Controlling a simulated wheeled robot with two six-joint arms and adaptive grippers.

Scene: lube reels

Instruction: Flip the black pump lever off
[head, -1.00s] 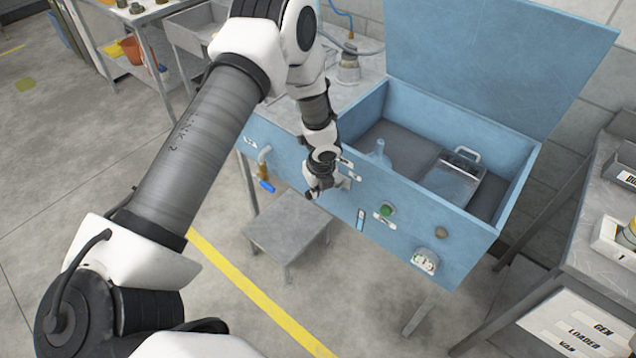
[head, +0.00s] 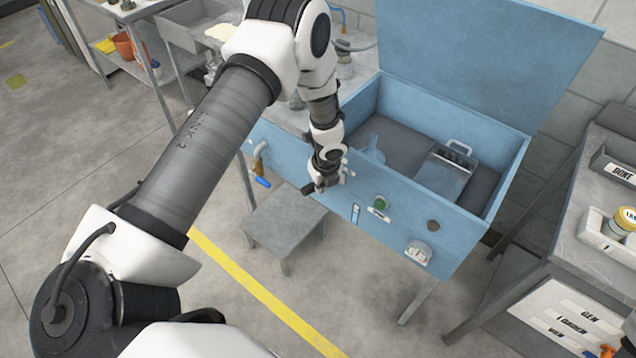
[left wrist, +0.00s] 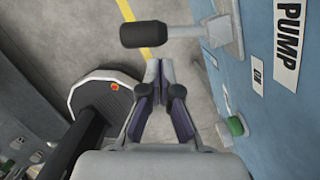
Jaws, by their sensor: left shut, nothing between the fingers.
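The pump lever has a black grip (left wrist: 143,35) on a grey metal arm, mounted on a plate (left wrist: 227,38) on the blue panel (left wrist: 259,118). It stands out from the panel in the left wrist view, beside a PUMP label (left wrist: 288,38) and a small ON label (left wrist: 258,76). My left gripper (left wrist: 160,68) is shut and empty. Its fingertips are just below the lever arm in that view; I cannot tell whether they touch it. In the head view my left gripper (head: 324,180) is at the front of the blue cabinet and hides much of the lever.
A grey stool (head: 284,218) stands below. The cabinet's lid (head: 490,55) is open. A side table (head: 590,235) stands at the right.

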